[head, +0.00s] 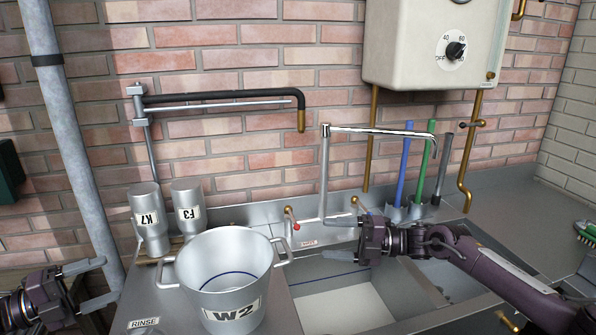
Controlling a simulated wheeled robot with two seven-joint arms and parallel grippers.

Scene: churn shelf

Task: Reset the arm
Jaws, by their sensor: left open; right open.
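My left gripper (92,283) is at the lower left edge of the head view. Its two fingers are spread and empty, and they point right toward the rinse counter. My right gripper (342,238) is over the back of the sink, with its arm coming in from the right. Its fingers are spread, point left and hold nothing visible. It is right of a metal pail (224,277) labelled W2, apart from it. The pail stands upright on the counter, with a dark line around its inside.
A chrome spout (380,131) rises behind my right gripper. The sink (345,300) lies below it. Blue (403,165) and green (427,155) handles stand behind. A grey pipe (75,140) runs down the left.

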